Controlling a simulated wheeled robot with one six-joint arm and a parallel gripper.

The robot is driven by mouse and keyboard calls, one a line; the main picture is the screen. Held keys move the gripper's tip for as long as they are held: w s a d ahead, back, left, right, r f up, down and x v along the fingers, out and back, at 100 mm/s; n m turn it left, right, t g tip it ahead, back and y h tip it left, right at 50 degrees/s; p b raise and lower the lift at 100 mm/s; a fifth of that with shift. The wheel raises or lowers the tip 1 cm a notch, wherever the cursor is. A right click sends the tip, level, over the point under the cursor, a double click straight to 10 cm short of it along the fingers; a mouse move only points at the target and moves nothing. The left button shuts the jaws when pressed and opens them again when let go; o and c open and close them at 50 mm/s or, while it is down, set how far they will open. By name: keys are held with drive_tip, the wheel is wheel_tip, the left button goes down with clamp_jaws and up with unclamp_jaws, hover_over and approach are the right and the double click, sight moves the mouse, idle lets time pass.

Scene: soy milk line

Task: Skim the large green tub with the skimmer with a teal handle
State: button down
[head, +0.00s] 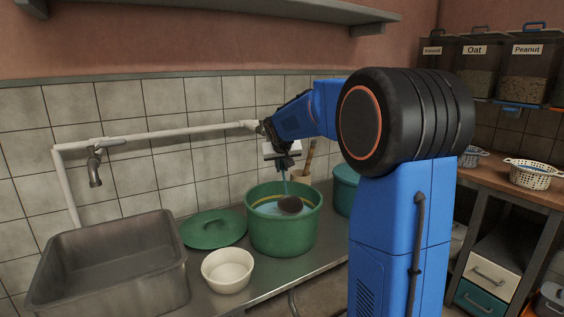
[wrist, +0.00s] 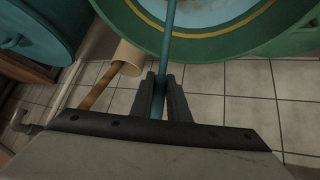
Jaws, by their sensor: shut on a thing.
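The large green tub (head: 283,238) stands on the steel counter in the head view, holding pale liquid with a yellowish band around its inner edge. Its rim also shows at the top of the wrist view (wrist: 240,48). My gripper (wrist: 161,82) is shut on the teal handle of the skimmer (wrist: 168,42), which runs up across the tub's rim in the wrist view. In the head view my gripper (head: 283,165) is above the back of the tub. The skimmer's dark round head (head: 290,204) shows inside the tub; whether it touches the liquid I cannot tell.
A green lid (head: 213,230), a white bowl (head: 228,271) and a steel sink (head: 110,266) are left of the tub. A teal tub (head: 346,189) and a tan holder with a wooden handle (head: 300,180) stand behind it to the right. A tiled wall (head: 170,165) is close behind.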

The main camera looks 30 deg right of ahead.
drive_tip(key=shift+f, duration=3.45)
drive_tip(key=shift+s+f, duration=0.1)
drive_tip(key=shift+s, duration=0.1)
drive_tip(key=shift+w+r, duration=0.2)
drive_tip(key=shift+r, duration=7.1)
